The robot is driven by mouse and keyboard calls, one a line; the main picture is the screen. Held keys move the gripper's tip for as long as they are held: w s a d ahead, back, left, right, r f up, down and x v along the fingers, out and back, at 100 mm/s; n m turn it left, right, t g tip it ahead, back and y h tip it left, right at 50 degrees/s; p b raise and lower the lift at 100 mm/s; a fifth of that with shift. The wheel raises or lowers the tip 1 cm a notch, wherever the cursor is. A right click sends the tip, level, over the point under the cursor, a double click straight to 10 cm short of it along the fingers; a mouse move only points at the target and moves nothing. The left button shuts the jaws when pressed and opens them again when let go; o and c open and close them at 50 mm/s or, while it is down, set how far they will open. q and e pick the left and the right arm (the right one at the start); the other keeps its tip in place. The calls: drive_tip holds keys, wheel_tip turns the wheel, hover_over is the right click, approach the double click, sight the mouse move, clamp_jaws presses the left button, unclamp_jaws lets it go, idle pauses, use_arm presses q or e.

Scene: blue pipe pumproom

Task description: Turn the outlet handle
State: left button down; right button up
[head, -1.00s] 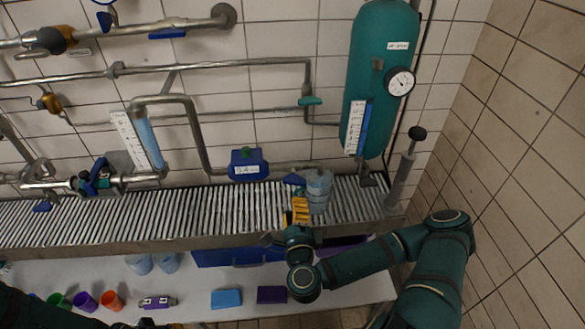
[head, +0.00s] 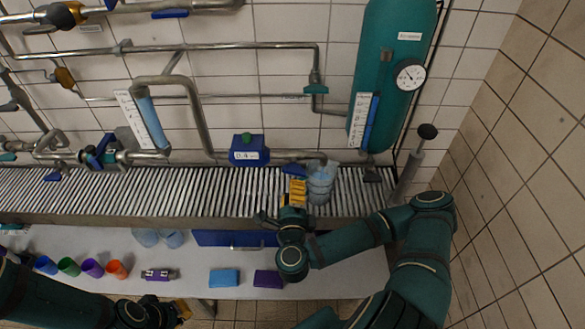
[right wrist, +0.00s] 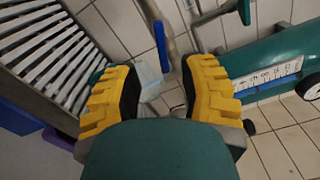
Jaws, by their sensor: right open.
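A small blue handle (head: 294,171), which looks like the outlet handle, sits at the right end of the grey pipe above the slatted grate. It also shows as a blue bar (right wrist: 160,43) in the right wrist view. A translucent beaker (head: 320,184) stands on the grate under the pipe end; its side (right wrist: 149,78) shows between my fingers. My right gripper (head: 296,190) is open, with yellow fingers just below the handle and left of the beaker. In the right wrist view, the gripper (right wrist: 170,72) points towards the handle, apart from it. My left gripper (head: 180,311) is low, its fingers unclear.
The slatted grate (head: 120,192) runs along the wall. A blue box with a green knob (head: 249,150) sits on the pipe left of the handle. A teal tank (head: 390,70) with a gauge stands right. Cups and blocks lie on the white bench (head: 200,260) in front.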

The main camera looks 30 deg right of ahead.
sight(293, 174)
drive_tip(key=x, duration=0.9)
drive_tip(key=shift+w+d+r, duration=0.1)
clamp_jaws()
